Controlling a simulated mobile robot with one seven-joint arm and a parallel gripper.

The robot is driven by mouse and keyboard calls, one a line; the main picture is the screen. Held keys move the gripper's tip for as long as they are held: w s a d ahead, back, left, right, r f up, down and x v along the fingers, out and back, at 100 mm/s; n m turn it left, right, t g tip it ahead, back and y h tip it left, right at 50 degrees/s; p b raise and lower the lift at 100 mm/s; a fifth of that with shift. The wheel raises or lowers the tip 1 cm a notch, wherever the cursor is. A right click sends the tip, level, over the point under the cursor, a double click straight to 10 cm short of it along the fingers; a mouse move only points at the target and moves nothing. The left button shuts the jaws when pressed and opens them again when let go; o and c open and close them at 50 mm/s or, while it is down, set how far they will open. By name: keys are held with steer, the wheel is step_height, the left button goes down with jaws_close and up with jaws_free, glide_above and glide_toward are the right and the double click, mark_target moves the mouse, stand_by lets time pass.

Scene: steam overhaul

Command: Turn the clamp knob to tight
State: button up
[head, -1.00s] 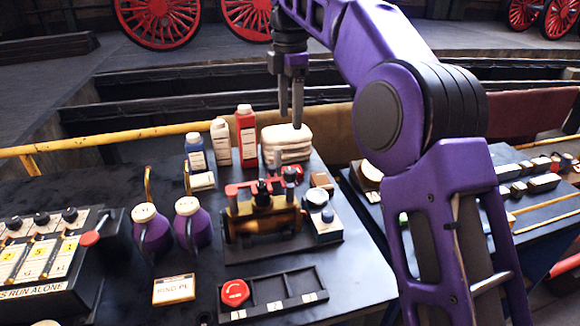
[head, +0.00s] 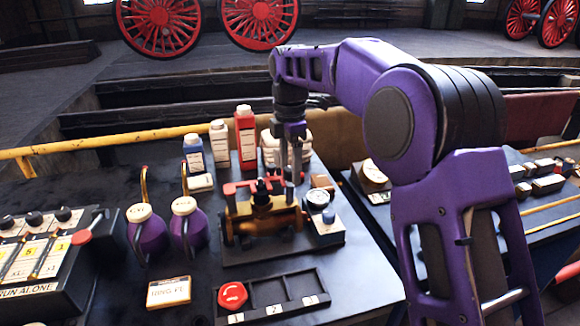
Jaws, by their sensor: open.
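The brass fixture (head: 265,222) stands on a dark base plate on the bench. A red clamp bar (head: 239,187) lies across its top, with a dark knob-like piece (head: 262,190) in the middle. My gripper (head: 290,178) points down over the right end of the fixture, fingers apart. Its fingertips overlap the fixture's grey upright posts in the picture; I cannot tell whether they touch. Which part is the clamp knob, and how it is turned, is not clear from this view. Nothing shows held between the fingers.
A gauge on a blue-and-white block (head: 323,218) stands close right of the fixture. Bottles, including a red one (head: 245,138), stand behind. Purple jugs (head: 186,222) are at the left.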

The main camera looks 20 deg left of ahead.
steer(key=shift+c, duration=0.2)
jaws_close()
